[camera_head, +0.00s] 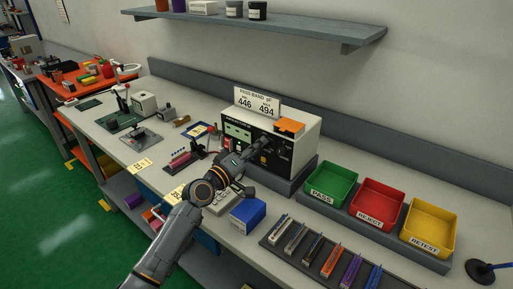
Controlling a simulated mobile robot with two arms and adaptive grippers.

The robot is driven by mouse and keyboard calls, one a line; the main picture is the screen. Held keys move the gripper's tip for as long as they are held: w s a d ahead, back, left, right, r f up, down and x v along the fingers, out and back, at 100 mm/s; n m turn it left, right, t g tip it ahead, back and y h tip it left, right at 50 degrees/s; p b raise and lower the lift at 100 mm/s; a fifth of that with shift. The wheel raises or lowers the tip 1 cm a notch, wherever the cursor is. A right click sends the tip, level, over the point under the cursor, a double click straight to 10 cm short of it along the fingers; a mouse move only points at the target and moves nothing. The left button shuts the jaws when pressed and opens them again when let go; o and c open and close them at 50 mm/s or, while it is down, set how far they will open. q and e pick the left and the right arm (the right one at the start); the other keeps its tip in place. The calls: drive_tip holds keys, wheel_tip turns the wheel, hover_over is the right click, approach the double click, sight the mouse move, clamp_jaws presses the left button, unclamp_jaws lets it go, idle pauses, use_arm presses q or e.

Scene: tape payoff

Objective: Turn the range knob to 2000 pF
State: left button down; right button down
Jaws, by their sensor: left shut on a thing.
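A white-cased meter with a dark front panel (272,152) stands on the bench near the middle of the view. A green display (238,132) is on the left part of its front. My left gripper (262,143) reaches up to the front panel from below left and is shut at the panel, on what appears to be the range knob. The knob is hidden behind the fingers, and its setting and the scale marks cannot be read. My right gripper is not in view.
A card reading 446 and 494 (257,103) and an orange item (290,125) are on top of the meter. Green (331,203), red (358,217) and yellow (409,240) bins stand to the right. A blue box (247,215) and a tray of coloured parts (275,243) are in front.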

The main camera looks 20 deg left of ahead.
use_arm(q)
drive_tip(key=c, duration=1)
unclamp_jaws()
drive_tip(key=shift+c, duration=0.2)
drive_tip(key=r+v, duration=0.1)
drive_tip(key=v, duration=1.1)
drive_tip(key=shift+f, duration=0.45)
